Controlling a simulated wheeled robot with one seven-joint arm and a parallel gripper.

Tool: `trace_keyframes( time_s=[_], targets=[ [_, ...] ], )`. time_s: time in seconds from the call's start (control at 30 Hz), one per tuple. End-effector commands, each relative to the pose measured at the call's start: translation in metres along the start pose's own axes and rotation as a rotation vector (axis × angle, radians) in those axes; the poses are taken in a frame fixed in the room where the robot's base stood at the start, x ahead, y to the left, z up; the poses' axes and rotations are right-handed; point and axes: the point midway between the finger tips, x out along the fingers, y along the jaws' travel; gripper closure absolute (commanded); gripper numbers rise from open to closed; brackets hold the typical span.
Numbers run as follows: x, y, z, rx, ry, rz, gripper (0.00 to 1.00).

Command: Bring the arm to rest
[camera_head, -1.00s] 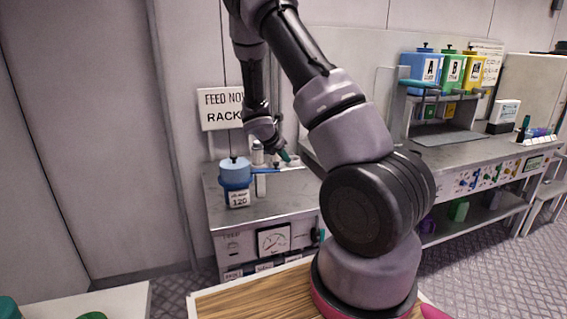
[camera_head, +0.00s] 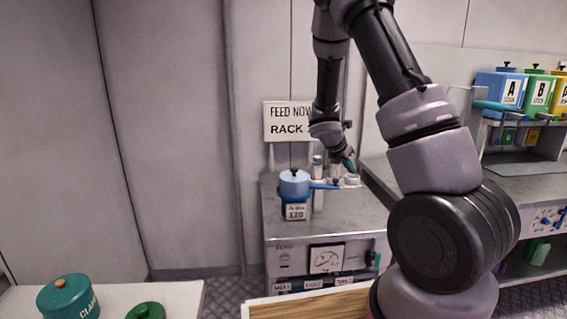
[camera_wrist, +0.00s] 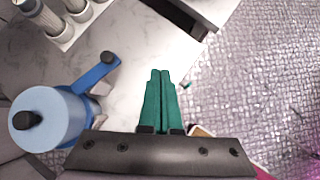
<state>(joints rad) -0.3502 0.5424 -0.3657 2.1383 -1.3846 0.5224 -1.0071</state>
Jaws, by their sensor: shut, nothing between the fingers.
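My gripper (camera_head: 350,163) hangs over the metal bench (camera_head: 345,222) beneath the feed sign, with its two green fingers together and nothing between them. The wrist view shows the fingers (camera_wrist: 160,78) side by side, pointing away over the bench edge and floor. A blue lidded pot (camera_head: 294,184) with a black knob and a "120" label stands on the bench, left of the gripper. Its blue handle points right, toward the gripper. In the wrist view the pot (camera_wrist: 45,122) is at left, apart from the fingers. My arm is raised and bent.
Small cylinders in a white holder (camera_wrist: 68,40) stand near the pot. A "FEED NOW RACK" sign (camera_head: 288,122) is behind. A green lidded pot (camera_head: 69,297) stands on a white table (camera_head: 185,297) at front left. Labelled containers (camera_head: 499,92) sit on a shelf at right.

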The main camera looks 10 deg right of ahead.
Motion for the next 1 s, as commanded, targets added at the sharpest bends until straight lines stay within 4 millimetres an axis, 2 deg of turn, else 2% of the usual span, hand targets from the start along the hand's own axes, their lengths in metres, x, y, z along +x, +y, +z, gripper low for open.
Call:
trace_keyframes(
  time_s=[0.07,0.17,0.3,0.5,0.77,0.9,1.0],
  targets=[
    [-0.009,-0.003,0.005,0.067,0.009,0.003,1.0],
    [-0.033,-0.014,0.017,0.252,0.035,0.006,1.0],
    [-0.084,-0.039,0.034,0.646,0.109,0.002,1.0],
    [-0.16,-0.08,0.041,1.208,0.257,-0.033,1.0],
    [-0.259,-0.13,0.026,1.851,0.518,-0.128,1.0],
    [-0.309,-0.153,0.009,2.141,0.689,-0.212,1.0],
    [-0.339,-0.166,-0.004,2.297,0.804,-0.277,1.0]
  ],
)
